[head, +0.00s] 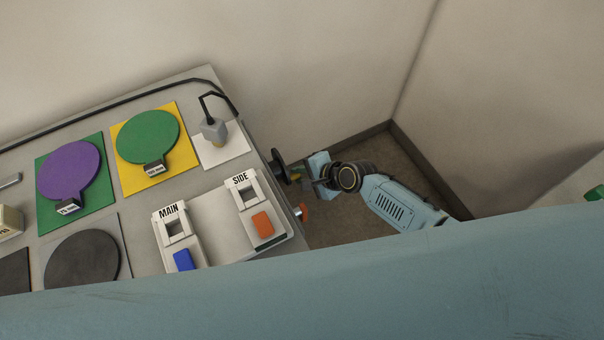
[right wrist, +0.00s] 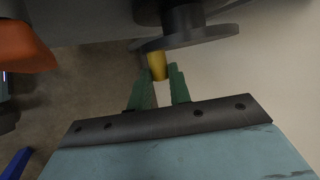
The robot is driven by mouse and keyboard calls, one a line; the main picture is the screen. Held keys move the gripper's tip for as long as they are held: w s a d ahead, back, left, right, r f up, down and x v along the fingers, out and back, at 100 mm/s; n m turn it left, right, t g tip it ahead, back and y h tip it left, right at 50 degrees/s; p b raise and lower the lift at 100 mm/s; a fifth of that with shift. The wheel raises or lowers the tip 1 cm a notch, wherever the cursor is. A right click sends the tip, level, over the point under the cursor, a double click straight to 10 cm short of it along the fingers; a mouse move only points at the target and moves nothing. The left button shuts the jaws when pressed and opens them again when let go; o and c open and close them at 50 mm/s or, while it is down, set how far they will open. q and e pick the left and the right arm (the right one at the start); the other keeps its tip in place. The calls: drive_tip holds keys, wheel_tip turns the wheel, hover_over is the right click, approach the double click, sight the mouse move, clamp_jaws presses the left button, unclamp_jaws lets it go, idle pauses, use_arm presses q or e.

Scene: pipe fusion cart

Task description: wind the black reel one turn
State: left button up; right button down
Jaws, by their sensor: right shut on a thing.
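The black reel (head: 277,167) is mounted on the right side of the cart. In the right wrist view the reel (right wrist: 190,32) is a dark disc at the top, with a yellow handle (right wrist: 157,68) sticking out from it. My right gripper (head: 306,175) is beside the reel; in the wrist view its green fingers (right wrist: 162,82) are on both sides of the yellow handle, shut on it. My left gripper is not in view.
The cart top (head: 205,215) carries the MAIN switch (head: 171,229), the SIDE switch (head: 243,192) and coloured discs. An orange knob (head: 302,212) juts from the cart's side below the reel; an orange part (right wrist: 22,48) is left in the wrist view. Walls stand behind and right.

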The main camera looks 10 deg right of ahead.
drive_tip(key=shift+s+f, duration=0.1)
drive_tip(key=c, duration=1.3)
unclamp_jaws()
drive_tip(key=p+v, duration=0.4)
drive_tip(key=v, duration=0.9)
drive_tip(key=shift+d, duration=0.2)
